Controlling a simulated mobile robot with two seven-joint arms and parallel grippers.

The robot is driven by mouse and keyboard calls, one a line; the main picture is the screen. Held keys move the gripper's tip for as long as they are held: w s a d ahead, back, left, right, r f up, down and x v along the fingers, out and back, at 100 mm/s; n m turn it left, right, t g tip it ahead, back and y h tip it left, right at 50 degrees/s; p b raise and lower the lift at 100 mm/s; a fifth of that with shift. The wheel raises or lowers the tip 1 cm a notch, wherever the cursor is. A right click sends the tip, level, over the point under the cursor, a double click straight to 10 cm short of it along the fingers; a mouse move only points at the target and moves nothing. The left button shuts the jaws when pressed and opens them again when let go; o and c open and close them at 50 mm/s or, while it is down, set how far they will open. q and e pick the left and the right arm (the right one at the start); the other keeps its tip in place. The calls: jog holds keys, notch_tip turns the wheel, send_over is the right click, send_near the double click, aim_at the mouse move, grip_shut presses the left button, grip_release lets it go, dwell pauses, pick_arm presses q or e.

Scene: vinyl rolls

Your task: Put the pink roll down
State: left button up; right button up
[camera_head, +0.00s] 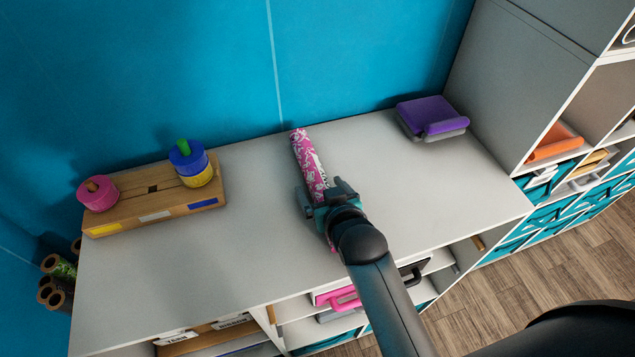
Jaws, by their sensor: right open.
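The pink roll (309,163) has a pink and white pattern and lies lengthwise on the white counter top (250,235), its far end near the blue wall. My right gripper (322,196) is over the near part of the roll, with its open fingers at either side of it. The gripper and wrist hide part of the roll's near end. I cannot tell whether the fingers touch it. My left gripper is not in view.
A wooden stand (155,203) with pink, blue and yellow spools is at left. Shelves (570,140) rise at right. Several rolls (57,267) stand beyond the left edge. The counter beside the roll is clear.

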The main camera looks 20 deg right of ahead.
jog(key=shift+w+f, duration=0.2)
jog(key=shift+w, duration=0.25)
grip_shut()
dwell(0.5)
